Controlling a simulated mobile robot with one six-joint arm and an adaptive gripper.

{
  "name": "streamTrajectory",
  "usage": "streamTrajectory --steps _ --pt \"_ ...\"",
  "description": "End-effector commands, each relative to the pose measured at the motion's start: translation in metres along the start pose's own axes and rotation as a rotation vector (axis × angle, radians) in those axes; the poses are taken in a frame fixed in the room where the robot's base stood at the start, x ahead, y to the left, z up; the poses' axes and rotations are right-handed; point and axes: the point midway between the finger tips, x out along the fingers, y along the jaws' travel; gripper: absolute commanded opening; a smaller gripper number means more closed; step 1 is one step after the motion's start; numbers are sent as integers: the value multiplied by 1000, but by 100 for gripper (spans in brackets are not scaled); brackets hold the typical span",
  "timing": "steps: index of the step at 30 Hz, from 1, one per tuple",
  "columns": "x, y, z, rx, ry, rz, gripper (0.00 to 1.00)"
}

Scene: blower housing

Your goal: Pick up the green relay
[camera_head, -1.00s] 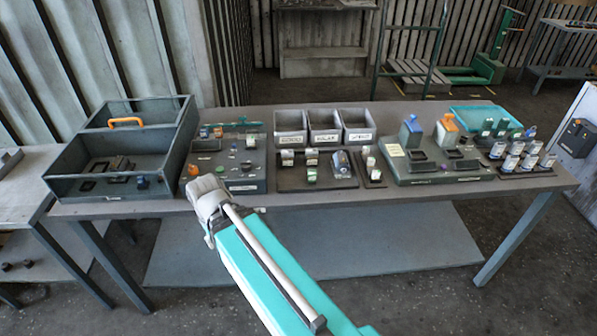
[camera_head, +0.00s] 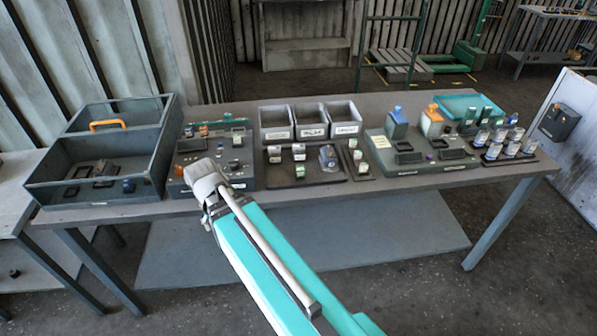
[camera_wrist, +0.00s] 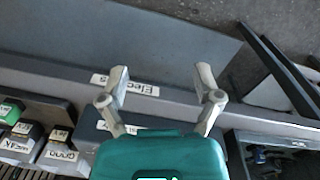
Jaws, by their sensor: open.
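In the wrist view, a block with a green top and a white label (camera_wrist: 10,110), which looks like the green relay, sits at the left edge, partly cut off. In the head view, a small green-and-white relay (camera_head: 300,170) stands on the dark parts tray (camera_head: 281,183). My gripper (camera_wrist: 163,82) is open and empty, its two fingers spread over the table's edge strip, to the right of the green block in the wrist view and apart from it. In the head view my wrist end hides the fingers.
Other white-labelled blocks (camera_wrist: 60,152) stand close to the green one. Behind the parts tray are three grey bins (camera_head: 311,122). A dark walled box (camera_head: 155,165) is on the left, and a board with several parts (camera_head: 420,165) is on the right.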

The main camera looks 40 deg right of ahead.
Motion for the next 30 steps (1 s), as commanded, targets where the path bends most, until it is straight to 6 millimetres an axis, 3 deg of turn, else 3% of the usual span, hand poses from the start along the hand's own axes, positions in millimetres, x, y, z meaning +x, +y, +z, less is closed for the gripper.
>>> streamTrajectory --steps 8,18,24,30 --pt "-28 62 -52 486 15 92 83" --pt "-60 158 -102 1147 81 215 83" --pt "-78 216 -122 1511 145 281 83" --pt "-88 255 -132 1755 202 323 83"
